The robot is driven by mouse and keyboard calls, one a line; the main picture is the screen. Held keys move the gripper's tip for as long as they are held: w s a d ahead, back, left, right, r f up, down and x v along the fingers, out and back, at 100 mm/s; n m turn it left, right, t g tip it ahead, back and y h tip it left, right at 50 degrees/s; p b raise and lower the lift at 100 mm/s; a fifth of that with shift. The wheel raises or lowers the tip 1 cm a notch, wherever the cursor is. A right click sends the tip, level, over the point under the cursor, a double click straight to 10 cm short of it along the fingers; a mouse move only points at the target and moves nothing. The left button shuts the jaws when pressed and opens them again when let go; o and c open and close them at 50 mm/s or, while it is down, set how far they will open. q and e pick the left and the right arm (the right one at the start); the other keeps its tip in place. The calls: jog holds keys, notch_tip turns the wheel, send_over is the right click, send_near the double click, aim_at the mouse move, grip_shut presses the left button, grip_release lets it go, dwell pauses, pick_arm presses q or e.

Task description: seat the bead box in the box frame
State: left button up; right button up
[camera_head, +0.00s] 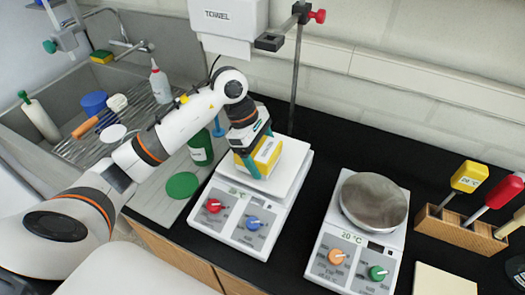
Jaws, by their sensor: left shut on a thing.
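A box with a yellow and white label, which looks like the bead box (266,156), is in my left gripper (256,151). The gripper's green fingers are shut on it, and the gripper hides part of its top and near side. The box is over the square white top of the left bench device (291,172). I cannot tell whether it touches that top. I cannot make out the box frame apart from this white top. My right gripper is not in view.
A second device with a round metal plate (374,201) stands to the right. A wooden rack (460,229) with coloured-handled tools is at the far right. A metal stand rod (297,80) rises behind the box. A green bottle (201,150) and green disc (182,186) are left, beside the sink.

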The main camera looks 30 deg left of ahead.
pick_arm(q)
jog(key=shift+f, duration=0.2)
jog(key=o, duration=1.1)
jog(key=shift+r, duration=0.1)
